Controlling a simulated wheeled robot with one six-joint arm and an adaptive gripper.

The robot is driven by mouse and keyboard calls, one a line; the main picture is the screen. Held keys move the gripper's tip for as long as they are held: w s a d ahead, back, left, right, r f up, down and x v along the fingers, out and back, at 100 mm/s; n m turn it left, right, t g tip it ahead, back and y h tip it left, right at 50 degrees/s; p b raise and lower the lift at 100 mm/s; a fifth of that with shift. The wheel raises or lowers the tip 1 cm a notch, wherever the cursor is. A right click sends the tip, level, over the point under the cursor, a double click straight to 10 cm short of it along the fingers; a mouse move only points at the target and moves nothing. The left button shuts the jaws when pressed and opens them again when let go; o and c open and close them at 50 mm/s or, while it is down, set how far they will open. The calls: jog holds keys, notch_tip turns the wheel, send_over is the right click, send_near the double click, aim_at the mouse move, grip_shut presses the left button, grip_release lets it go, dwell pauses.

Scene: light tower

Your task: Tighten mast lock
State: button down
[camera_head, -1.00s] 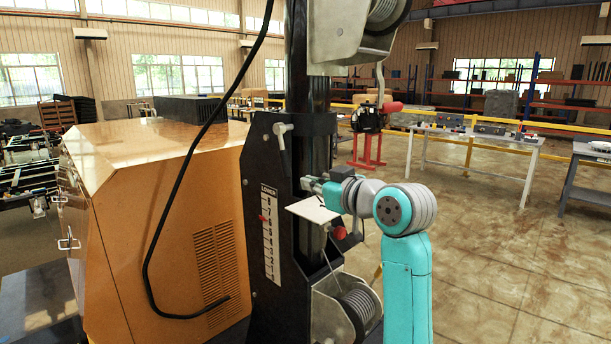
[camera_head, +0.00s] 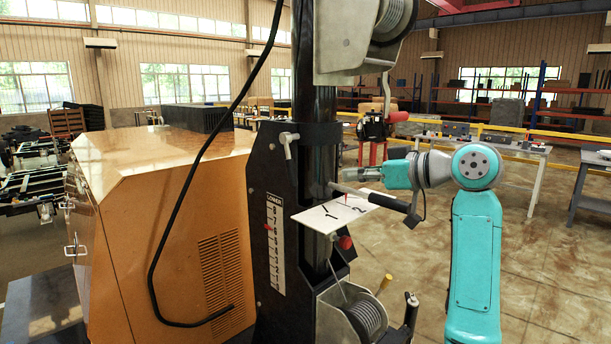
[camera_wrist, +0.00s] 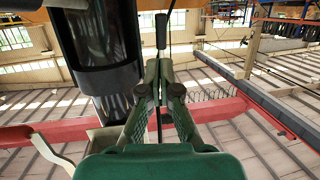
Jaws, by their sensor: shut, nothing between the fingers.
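The black mast (camera_head: 316,100) stands upright through a dark collar (camera_head: 315,131). A small pale T-shaped lock handle (camera_head: 288,143) sits on the collar's left side. A metal rod with a black grip (camera_head: 388,202) sticks out right from the mast, above a white marked plate (camera_head: 335,213). My gripper (camera_head: 349,173) points left toward the mast, just above this rod, apart from the T-handle. In the wrist view, its fingers (camera_wrist: 160,68) are shut and empty, with the mast (camera_wrist: 103,45) to the left and a black-ended rod (camera_wrist: 161,32) beyond the tips.
A hanging black cable (camera_head: 190,190) passes in front of the orange cabinet (camera_head: 160,200). A winch drum (camera_head: 366,314), a red knob (camera_head: 345,242) and a yellow-topped lever (camera_head: 385,283) sit low by the mast.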

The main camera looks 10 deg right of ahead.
aim_at(295, 174)
jog(key=shift+g, duration=0.3)
jog(key=x, duration=0.4)
jog(key=r+x, duration=0.1)
jog(key=x, duration=0.8)
jog(key=shift+w+r, duration=0.25)
jog(key=shift+r, duration=0.05)
jog(key=shift+w+a+f, duration=0.65)
jog(key=shift+w+a, duration=0.05)
jog(key=shift+w, duration=0.2)
jog(key=shift+d, duration=0.1)
jog(key=shift+s, duration=0.1)
